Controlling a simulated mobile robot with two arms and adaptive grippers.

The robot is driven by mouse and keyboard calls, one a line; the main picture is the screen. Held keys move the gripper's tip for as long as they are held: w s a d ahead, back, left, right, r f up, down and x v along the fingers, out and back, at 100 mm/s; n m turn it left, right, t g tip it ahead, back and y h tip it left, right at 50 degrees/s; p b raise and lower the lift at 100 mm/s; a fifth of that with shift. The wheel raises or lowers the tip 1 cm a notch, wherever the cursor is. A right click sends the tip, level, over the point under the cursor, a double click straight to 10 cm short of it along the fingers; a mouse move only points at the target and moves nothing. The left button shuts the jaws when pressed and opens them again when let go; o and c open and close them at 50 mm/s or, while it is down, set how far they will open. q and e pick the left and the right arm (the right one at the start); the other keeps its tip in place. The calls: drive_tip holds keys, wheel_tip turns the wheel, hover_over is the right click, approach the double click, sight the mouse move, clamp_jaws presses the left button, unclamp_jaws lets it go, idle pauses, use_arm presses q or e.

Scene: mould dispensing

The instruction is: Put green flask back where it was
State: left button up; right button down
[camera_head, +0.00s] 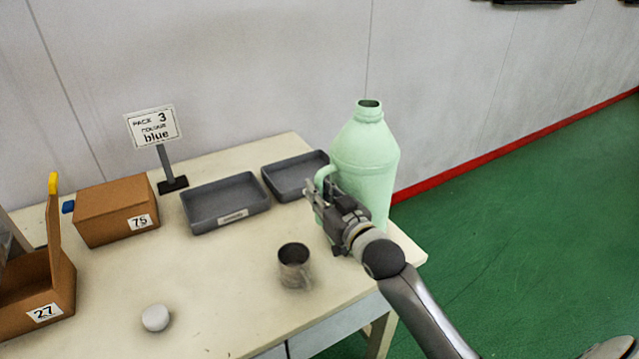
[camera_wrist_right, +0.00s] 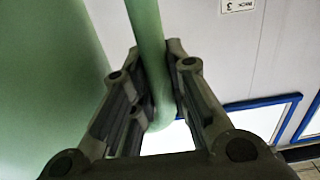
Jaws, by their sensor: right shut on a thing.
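The green flask (camera_head: 366,150) is a large pale green bottle with a side handle, upright at the right end of the table. My right gripper (camera_head: 322,195) is shut on its handle. In the right wrist view the handle (camera_wrist_right: 149,60) runs between the two fingers (camera_wrist_right: 156,85), and the flask's body (camera_wrist_right: 45,70) fills the left side. The flask's base is partly hidden by my right arm, so I cannot tell whether it touches the table. My left gripper is not in view.
The table (camera_head: 230,300) holds a metal mug (camera_head: 293,268) near the gripper, two grey trays (camera_head: 225,203) (camera_head: 294,176), a white round object (camera_head: 155,318), box 75 (camera_head: 112,208), box 27 (camera_head: 38,285) and a sign (camera_head: 153,127) reading "blue". The front middle is clear.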

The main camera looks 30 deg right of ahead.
drive_tip(key=shift+f, duration=0.35)
drive_tip(key=shift+f, duration=0.15)
drive_tip(key=c, duration=1.7)
unclamp_jaws()
drive_tip(key=shift+f, duration=0.25)
drive_tip(key=o, duration=0.3)
drive_tip(key=shift+s, duration=0.1)
drive_tip(key=shift+r, duration=0.1)
drive_tip(key=shift+r, duration=0.15)
drive_tip(key=shift+s, duration=0.35)
drive_tip(key=s, duration=0.7)
drive_tip(key=s+d+b, duration=0.1)
drive_tip(key=s, duration=0.3)
drive_tip(key=shift+s, duration=0.15)
